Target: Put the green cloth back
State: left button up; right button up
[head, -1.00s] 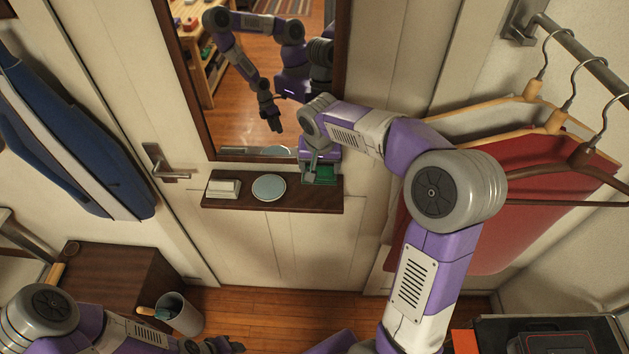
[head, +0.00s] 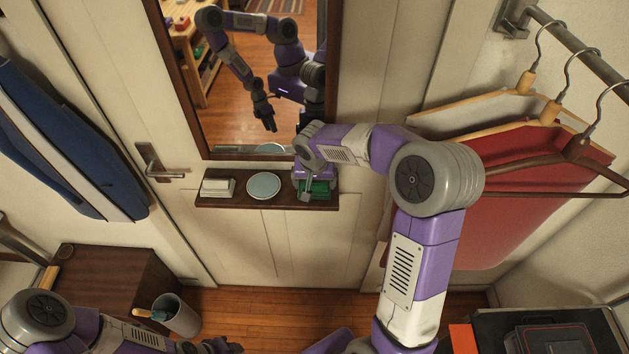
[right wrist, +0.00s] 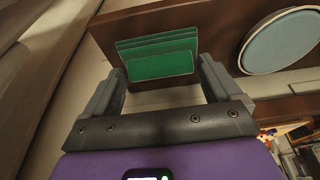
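The green cloth (head: 319,187) lies folded on the right end of a dark wooden shelf (head: 225,202) below the mirror. My right gripper (head: 306,190) is at that end and hides part of the cloth in the head view. In the right wrist view the folded cloth (right wrist: 158,58) shows in layers on the shelf, between and beyond the spread fingers of my right gripper (right wrist: 160,75). These fingers are open, and I see no grip on the cloth. My left gripper (head: 222,346) is low at the bottom edge, small and partly cut off.
A pale blue round dish (head: 263,186) and a white folded stack (head: 217,187) share the shelf. A mirror (head: 333,80) rises behind it. Garments on hangers (head: 520,190) hang at right. A grey bin (head: 178,316) stands beside a brown cabinet (head: 115,280) at lower left.

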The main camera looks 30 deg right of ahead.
jog(key=shift+o, duration=0.6)
jog(key=shift+r, duration=0.15)
jog(key=v, duration=1.2)
jog(key=shift+p, duration=0.4)
